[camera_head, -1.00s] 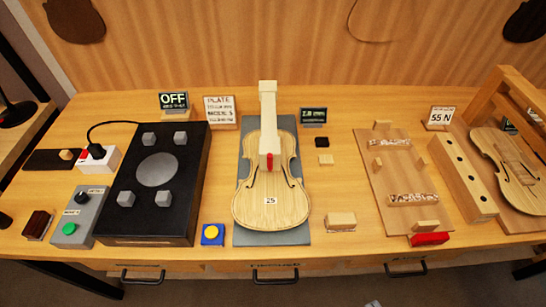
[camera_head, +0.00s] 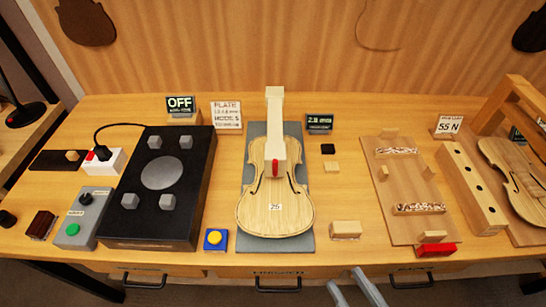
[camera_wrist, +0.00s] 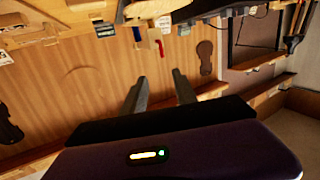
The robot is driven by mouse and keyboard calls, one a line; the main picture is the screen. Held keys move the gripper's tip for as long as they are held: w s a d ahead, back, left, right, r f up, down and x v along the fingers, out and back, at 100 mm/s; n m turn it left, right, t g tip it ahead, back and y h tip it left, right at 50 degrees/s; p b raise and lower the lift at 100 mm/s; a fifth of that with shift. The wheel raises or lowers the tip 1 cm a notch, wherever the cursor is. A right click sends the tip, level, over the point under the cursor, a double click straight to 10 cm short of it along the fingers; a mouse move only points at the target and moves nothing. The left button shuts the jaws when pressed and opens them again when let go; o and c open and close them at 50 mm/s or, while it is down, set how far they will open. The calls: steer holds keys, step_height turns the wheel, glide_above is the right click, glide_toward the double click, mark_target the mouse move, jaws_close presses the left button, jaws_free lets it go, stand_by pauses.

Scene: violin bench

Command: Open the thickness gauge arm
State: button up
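The thickness gauge arm (camera_head: 275,115) is a pale wooden bar at the middle of the bench. It lies forward over the violin plate (camera_head: 275,213), with its red tip (camera_head: 275,167) low over the plate's upper part; I cannot tell if it touches. The red tip also shows near the top of the wrist view (camera_wrist: 161,48). My gripper (camera_head: 345,278) is at the bottom edge of the head view, in front of the bench and right of the plate. Its two grey fingers are apart and empty in the wrist view (camera_wrist: 158,80).
A grey mat (camera_head: 247,140) lies under the plate. A gauge display (camera_head: 319,123) stands right of the arm. Left is a black box (camera_head: 199,190) with grey blocks; right is a wooden board (camera_head: 376,163). A small wooden block (camera_head: 345,229) sits near the front edge.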

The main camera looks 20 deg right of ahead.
mark_target(273, 156)
steer(key=w+a+n+t+b, duration=0.1)
steer(key=w+a, duration=0.2)
steer(key=w, duration=0.6)
steer(key=w+a+n, duration=0.1)
steer(key=w+a, duration=0.2)
steer(key=w, duration=0.6)
steer(key=w+d+m+h, duration=0.1)
steer(key=w, duration=0.1)
steer(key=w+d+m+h, duration=0.1)
steer(key=w+m, duration=0.1)
steer(key=w+d+m+h, duration=0.1)
steer(key=w+h, duration=0.1)
steer(key=w, duration=0.1)
steer(key=shift+f+m, duration=0.4)
steer(key=w, duration=0.2)
steer(key=w+p, duration=0.1)
steer(key=w, duration=0.1)
steer(key=w+d+p, duration=0.1)
steer(key=w, duration=0.1)
steer(key=shift+w+r, duration=0.1)
steer(key=shift+w+p, duration=0.35)
steer(key=shift+w, duration=0.35)
jaws_close()
